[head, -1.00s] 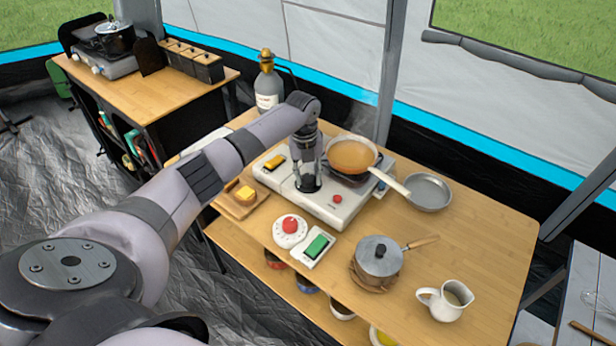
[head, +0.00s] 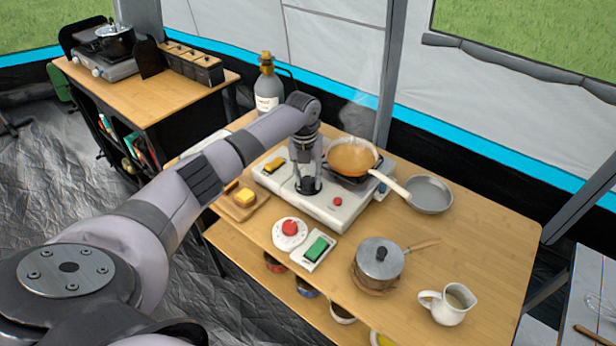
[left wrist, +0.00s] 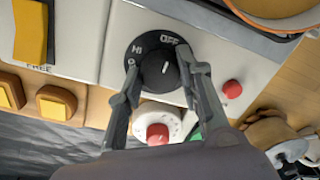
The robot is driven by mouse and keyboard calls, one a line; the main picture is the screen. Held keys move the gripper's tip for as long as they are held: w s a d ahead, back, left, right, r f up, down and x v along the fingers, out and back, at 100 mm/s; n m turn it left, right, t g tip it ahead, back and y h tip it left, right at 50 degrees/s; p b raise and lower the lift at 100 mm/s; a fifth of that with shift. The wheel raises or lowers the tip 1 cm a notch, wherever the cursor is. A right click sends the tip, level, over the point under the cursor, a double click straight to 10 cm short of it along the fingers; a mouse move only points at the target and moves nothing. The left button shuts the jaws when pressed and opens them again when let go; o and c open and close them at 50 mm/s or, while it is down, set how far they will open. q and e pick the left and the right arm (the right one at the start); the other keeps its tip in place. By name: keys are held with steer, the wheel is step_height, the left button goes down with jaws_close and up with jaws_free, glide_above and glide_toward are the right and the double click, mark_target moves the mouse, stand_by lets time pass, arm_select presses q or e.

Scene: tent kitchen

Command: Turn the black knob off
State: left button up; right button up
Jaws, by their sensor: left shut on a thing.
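The black knob (left wrist: 160,74) sits on a dark round dial plate marked OFF and HI on the front of the white stove (head: 337,215). A short white mark shows on the knob; I cannot tell exactly which label it points to. My left gripper (head: 308,184) reaches down over the knob from above. In the left wrist view, the left gripper (left wrist: 159,66) has one finger on each side of the knob and is shut on it. In the head view the fingers mostly hide the knob. My right gripper is not in view.
An orange pan (head: 351,158) steams on the burner, its handle pointing right. A yellow switch (head: 274,165) and a red button (head: 337,201) flank the knob. A red-topped timer (head: 290,234), green switch (head: 317,249), lidded pot (head: 380,262) and pitcher (head: 447,304) stand in front.

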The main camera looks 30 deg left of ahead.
mark_target(305, 180)
arm_select(q)
steer(key=o, duration=1.2)
steer(key=shift+c, duration=0.2)
step_height(305, 180, up, 12)
steer(key=shift+s+a, duration=0.15)
steer(key=shift+a, duration=0.15)
steer(key=shift+s+f, duration=0.1)
